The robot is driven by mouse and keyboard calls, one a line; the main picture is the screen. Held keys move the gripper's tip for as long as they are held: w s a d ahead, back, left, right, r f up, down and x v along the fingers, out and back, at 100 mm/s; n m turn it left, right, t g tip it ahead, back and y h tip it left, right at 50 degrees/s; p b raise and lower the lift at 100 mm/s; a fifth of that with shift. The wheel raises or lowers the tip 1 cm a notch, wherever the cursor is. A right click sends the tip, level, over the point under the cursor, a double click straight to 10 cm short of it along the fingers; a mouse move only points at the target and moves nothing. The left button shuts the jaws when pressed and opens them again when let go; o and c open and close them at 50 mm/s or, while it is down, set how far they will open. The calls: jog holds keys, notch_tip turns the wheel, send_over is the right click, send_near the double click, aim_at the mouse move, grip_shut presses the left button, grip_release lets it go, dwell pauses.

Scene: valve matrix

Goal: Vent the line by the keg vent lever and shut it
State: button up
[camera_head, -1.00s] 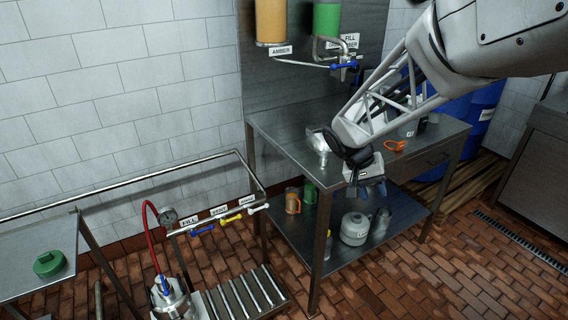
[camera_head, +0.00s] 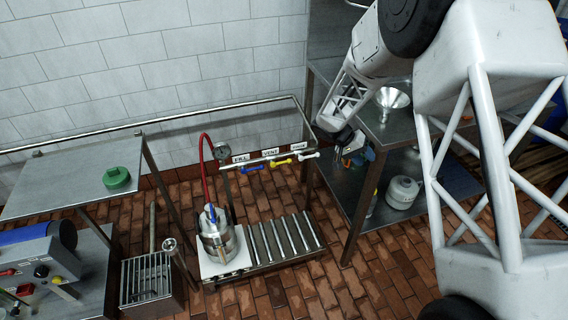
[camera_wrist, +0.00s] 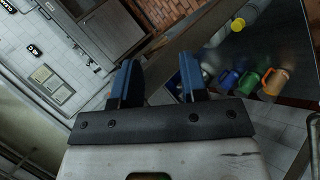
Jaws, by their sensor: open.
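The yellow lever (camera_head: 281,162) sits on the pipe rail below the VENT label (camera_head: 270,153) in the head view, between a blue lever (camera_head: 252,168) and a white lever (camera_head: 309,156). The steel keg (camera_head: 218,243) stands upright below and left of the rail, with a red hose (camera_head: 205,150) rising from it beside a round gauge (camera_head: 221,152). My gripper (camera_head: 347,160) is right of the levers, apart from them, by the steel table. In the wrist view my gripper (camera_wrist: 158,82) shows two blue fingers spread open, with nothing between them.
A steel table (camera_head: 392,135) with a funnel (camera_head: 392,97) stands right of the rail, a white canister (camera_head: 403,192) on its lower shelf. The roller rack (camera_head: 285,240) lies below the levers. A green lid (camera_head: 116,177) rests on the left table. Coloured jugs (camera_wrist: 249,82) show in the wrist view.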

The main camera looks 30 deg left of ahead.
jog(key=w+a+f+n+t+h, duration=0.1)
jog(key=w+a+f+n+t, duration=0.15)
jog(key=a+f, duration=0.65)
jog(key=n+t+y, duration=1)
jog(key=n+t, duration=0.2)
jog(key=n, duration=0.4)
send_near(284, 162)
jog(key=w, duration=0.2)
jog(key=shift+w+f+g, duration=0.2)
jog(key=shift+w+g, duration=0.05)
jog(key=shift+w, duration=0.05)
jog(key=shift+w, duration=0.1)
jog(key=shift+w+f, duration=0.2)
jog(key=shift+w, duration=1.05)
jog(key=shift+w+f, duration=0.15)
jog(key=shift+w, duration=1.1)
jog(key=shift+w+f, duration=0.2)
jog(key=shift+w, duration=1.1)
grip_shut()
